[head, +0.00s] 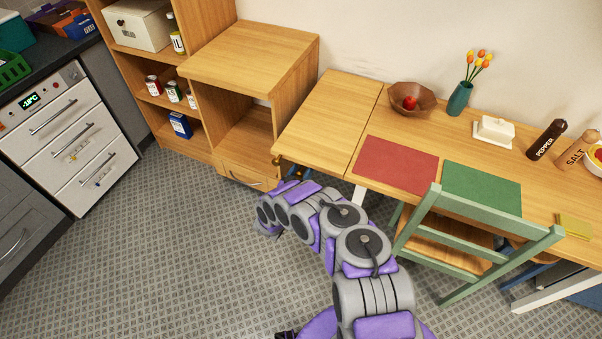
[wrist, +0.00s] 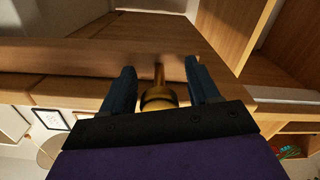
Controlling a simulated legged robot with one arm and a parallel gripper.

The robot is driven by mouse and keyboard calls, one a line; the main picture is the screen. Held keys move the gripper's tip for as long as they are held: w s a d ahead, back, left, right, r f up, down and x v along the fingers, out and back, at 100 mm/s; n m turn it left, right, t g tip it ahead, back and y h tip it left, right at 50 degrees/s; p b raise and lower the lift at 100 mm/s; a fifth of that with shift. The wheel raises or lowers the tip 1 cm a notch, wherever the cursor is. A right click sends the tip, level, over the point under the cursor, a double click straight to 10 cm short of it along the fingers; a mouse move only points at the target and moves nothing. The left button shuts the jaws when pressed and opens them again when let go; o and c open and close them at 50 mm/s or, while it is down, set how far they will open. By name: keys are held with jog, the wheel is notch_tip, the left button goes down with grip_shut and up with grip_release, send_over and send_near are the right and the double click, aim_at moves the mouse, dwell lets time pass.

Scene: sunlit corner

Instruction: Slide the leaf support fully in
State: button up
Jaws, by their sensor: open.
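The table's leaf (head: 322,118) lies level at the left end of the wooden table. A brass knob (head: 276,161) shows at the leaf's front left corner, and I take it to be the leaf support's knob. In the wrist view the knob (wrist: 158,98) sits between the two dark blue fingers of my gripper (wrist: 160,66), with gaps on both sides. My gripper (head: 287,172) is open around the knob, below the leaf's edge in the head view. The support's bar is hard to tell from the other wood, so how far it sticks out is unclear.
A wooden cabinet (head: 246,62) stands just left of the leaf. A green chair (head: 470,240) is at the table's front. A bowl (head: 413,101), a vase (head: 459,98), and red (head: 396,165) and green (head: 482,189) mats lie on the fixed top. The tiled floor (head: 170,250) is clear at left.

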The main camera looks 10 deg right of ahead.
grip_shut()
dwell(0.5)
